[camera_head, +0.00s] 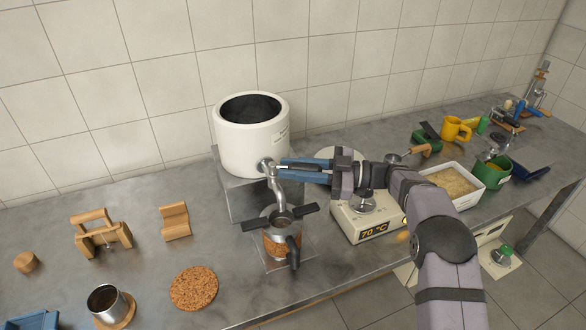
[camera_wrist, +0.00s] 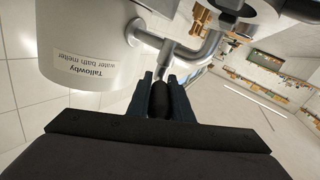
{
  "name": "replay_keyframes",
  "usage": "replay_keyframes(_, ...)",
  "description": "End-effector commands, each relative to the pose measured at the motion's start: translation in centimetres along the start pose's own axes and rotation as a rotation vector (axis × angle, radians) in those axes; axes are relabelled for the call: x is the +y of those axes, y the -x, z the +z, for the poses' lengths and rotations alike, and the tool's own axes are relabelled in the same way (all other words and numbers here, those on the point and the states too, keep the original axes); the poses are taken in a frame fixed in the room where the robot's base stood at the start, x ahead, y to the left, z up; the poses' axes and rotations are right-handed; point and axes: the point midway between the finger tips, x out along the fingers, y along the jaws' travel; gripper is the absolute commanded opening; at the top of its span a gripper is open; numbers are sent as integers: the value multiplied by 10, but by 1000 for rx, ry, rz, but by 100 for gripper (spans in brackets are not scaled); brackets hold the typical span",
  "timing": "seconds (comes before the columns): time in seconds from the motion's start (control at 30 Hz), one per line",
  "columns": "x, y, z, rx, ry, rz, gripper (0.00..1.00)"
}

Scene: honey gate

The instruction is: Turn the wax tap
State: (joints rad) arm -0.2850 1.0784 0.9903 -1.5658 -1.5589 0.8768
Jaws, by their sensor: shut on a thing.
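The wax tap (camera_head: 275,182) is a bent metal spout on the front of a white round melter (camera_head: 243,150), which stands on a metal block. In the wrist view the tap (camera_wrist: 190,55) curves off the melter wall (camera_wrist: 85,45), which has a label reading "Tallowby water bath melter". My gripper (camera_head: 290,168) reaches in from the right with blue fingers. In the wrist view it is shut on the black tap handle (camera_wrist: 160,98), one finger on each side. A jug (camera_head: 282,245) with a dark handle stands below the spout; no stream shows clearly.
A white tray (camera_head: 469,192), a green mug (camera_head: 493,176) and a yellow mug (camera_head: 451,131) are farther right. A cork mat (camera_head: 193,288) and wooden pieces lie left.

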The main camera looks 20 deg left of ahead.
Motion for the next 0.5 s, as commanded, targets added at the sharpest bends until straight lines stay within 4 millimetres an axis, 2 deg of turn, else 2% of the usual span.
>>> replay_keyframes(0.23, 0, -1, -2, 5, 1, -1, 0)
replay_keyframes(0.27, 0, -1, -2, 5, 1, -1, 22)
replay_keyframes(0.33, 0, -1, -2, 5, 1, -1, 38)
replay_keyframes(0.5, 0, -1, -1, 3, 1, 0, 38)
